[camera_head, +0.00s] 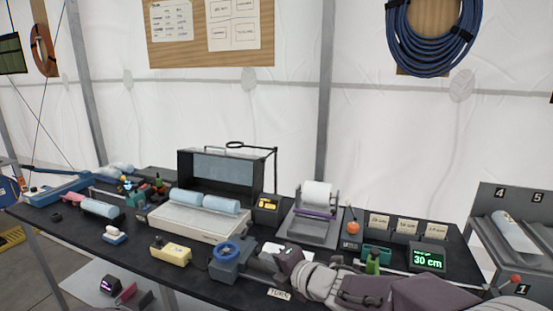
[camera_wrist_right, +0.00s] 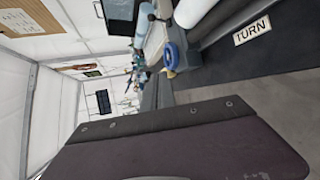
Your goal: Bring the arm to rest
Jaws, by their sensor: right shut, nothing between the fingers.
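My right arm reaches in from the lower right in the head view, low over the front of the black table (camera_head: 190,262). My right gripper (camera_head: 300,276) is shut and empty, and points left toward a grey device with a blue handwheel (camera_head: 228,250). I cannot tell whether it touches the device. In the right wrist view the blue handwheel (camera_wrist_right: 172,56) shows near the top, apart from the purple-grey panel that fills the lower part. My left gripper is not in view.
A "TURN" label (camera_head: 279,294) lies at the front edge. A numbered rack (camera_head: 487,197) stands at right. Air above the table's middle is free.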

